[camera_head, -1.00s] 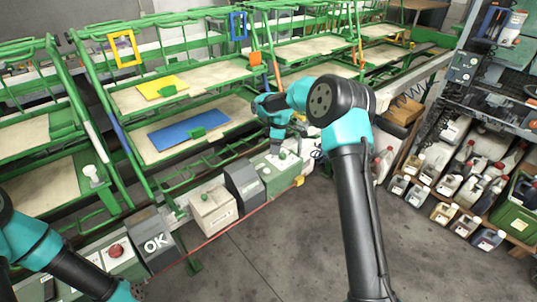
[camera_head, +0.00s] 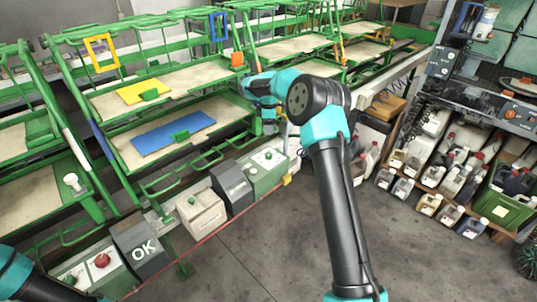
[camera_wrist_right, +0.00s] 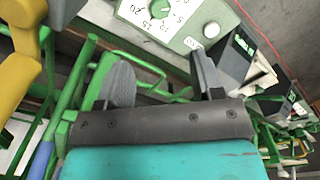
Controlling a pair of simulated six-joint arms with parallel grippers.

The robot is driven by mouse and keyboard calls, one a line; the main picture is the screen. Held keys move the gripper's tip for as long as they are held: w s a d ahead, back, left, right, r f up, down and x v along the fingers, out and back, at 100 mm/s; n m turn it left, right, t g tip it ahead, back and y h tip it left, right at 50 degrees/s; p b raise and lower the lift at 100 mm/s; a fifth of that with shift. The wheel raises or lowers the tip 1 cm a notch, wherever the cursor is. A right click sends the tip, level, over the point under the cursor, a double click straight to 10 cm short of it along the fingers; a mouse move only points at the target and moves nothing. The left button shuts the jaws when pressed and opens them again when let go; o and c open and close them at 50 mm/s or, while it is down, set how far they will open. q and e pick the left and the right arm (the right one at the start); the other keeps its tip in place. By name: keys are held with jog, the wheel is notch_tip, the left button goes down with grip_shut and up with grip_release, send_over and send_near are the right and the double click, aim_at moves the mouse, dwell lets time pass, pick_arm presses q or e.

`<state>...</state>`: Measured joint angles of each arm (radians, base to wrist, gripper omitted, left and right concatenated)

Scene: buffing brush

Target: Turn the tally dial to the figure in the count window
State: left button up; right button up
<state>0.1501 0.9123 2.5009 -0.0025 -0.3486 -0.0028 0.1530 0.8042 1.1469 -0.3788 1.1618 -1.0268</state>
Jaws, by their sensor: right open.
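The tally dial (camera_head: 268,156) is a round knob on a white plate, on a green box in the row along the rack's front. In the right wrist view the dial knob (camera_wrist_right: 160,9) is green, at the top edge, with figures such as 10, 15 and 20 around it; its pointer setting is too small to tell. My right gripper (camera_head: 269,130) hangs just above and behind the dial box, apart from it. In the right wrist view its two fingers (camera_wrist_right: 163,78) are spread with nothing between them. A dark slanted display (camera_head: 231,183) stands beside the dial box; its figure is unreadable. My left gripper is out of view.
A cream box (camera_head: 203,212) with a knob, a dark display reading OK (camera_head: 144,252) and a red button (camera_head: 102,260) continue the row. Green racks with a yellow plate (camera_head: 143,91) and a blue plate (camera_head: 173,133) stand behind. The floor in front is clear.

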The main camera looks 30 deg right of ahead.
aim_at(269, 154)
notch_tip(269, 154, down, 15)
dwell(0.5)
jog(key=shift+c, duration=0.4)
jog(key=c, duration=0.8)
jog(key=shift+c, duration=0.2)
